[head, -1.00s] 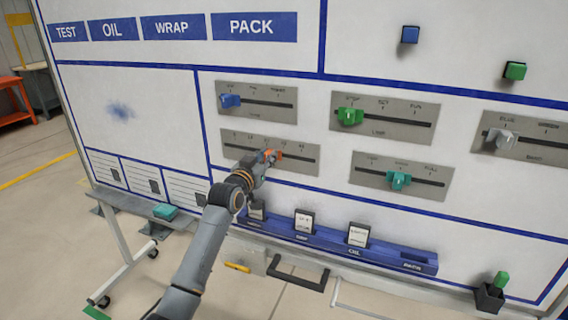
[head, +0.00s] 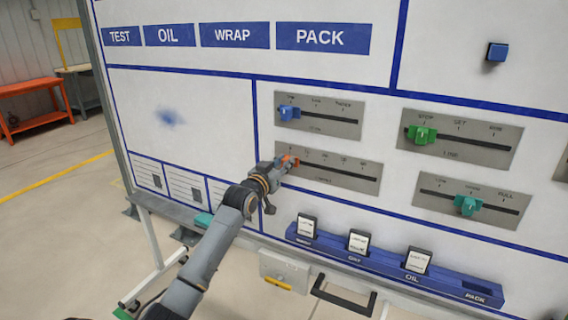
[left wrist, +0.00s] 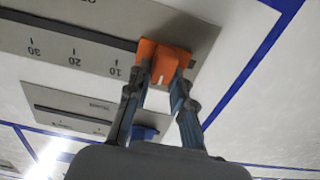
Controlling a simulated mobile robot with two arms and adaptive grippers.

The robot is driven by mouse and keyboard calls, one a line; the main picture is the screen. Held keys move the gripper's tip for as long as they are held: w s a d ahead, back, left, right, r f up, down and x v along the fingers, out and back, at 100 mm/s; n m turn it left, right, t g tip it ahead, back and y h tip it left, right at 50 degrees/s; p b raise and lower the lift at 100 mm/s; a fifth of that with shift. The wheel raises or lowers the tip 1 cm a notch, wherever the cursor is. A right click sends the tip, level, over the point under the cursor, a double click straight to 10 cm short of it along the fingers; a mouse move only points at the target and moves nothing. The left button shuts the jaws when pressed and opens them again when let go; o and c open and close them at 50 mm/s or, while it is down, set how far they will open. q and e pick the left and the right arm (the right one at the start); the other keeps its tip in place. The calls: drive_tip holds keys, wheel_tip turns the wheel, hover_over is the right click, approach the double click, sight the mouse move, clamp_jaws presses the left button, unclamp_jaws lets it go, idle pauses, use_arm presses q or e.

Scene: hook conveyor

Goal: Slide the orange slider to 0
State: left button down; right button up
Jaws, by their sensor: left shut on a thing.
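The orange slider (head: 289,161) sits at the left end of its slot on the grey scale plate (head: 340,182) on the board. My left gripper (head: 280,165) is at the slider in the head view. In the left wrist view, turned upside down, the orange slider (left wrist: 163,62) is between the fingertips of my left gripper (left wrist: 160,88), which is shut on it. The marks 10, 20 and 30 show on one side of it; the slider lies past the 10 mark, at the zero end. The 0 label cannot be read. My right gripper is out of view.
A blue slider (head: 290,114) is just above. A green slider (head: 422,134) and a teal slider (head: 467,204) are to the right. A blue rack (head: 395,268) with several cards juts out below. A black handle (head: 343,296) is under it.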

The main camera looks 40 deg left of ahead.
use_arm(q)
drive_tip(key=c, duration=1.4)
unclamp_jaws()
drive_tip(key=shift+a+r, duration=0.1)
drive_tip(key=shift+a, duration=0.05)
drive_tip(key=shift+c, duration=0.2)
drive_tip(key=shift+o, duration=1.4)
drive_tip(key=shift+a, duration=0.15)
drive_tip(key=shift+s, duration=0.15)
drive_tip(key=shift+s+d+f, duration=0.2)
drive_tip(key=shift+s+d, duration=0.05)
drive_tip(key=shift+s, duration=0.05)
drive_tip(key=v, duration=1.1)
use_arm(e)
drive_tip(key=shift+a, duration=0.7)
use_arm(q)
drive_tip(key=shift+s+r, duration=0.1)
